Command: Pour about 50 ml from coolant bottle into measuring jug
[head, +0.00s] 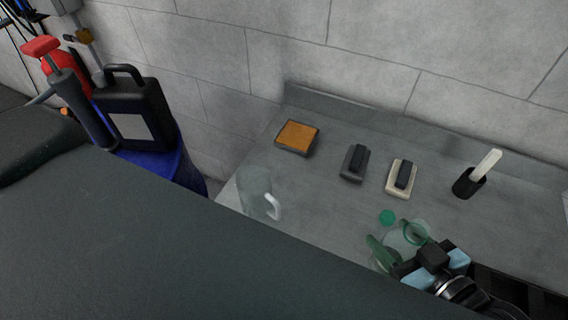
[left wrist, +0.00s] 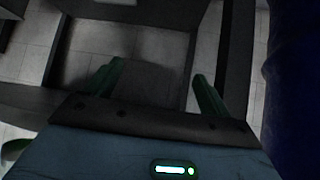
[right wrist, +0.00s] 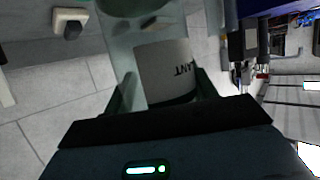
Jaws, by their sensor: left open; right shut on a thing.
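The measuring jug (head: 254,188) is clear, with a white handle, and stands upright on the grey bench at its left end. Its lower part is partly cut off by a dark surface in front. My right gripper (head: 397,244) is shut on the translucent coolant bottle (head: 407,236), to the right of the jug and apart from it. In the right wrist view the bottle (right wrist: 165,72) sits between the fingers, its pale label ending in "ANT". A green disc (head: 387,217) shows beside the bottle; I cannot tell if it is a cap. My left gripper (left wrist: 155,85) is open and empty.
An orange-topped pad (head: 297,136), a dark block (head: 354,163), a pale-based block (head: 401,178) and a black cup (head: 468,183) with a white stick stand along the bench back. A blue drum (head: 165,165) carries a black canister (head: 135,112) at left. A dark surface (head: 170,245) fills the foreground.

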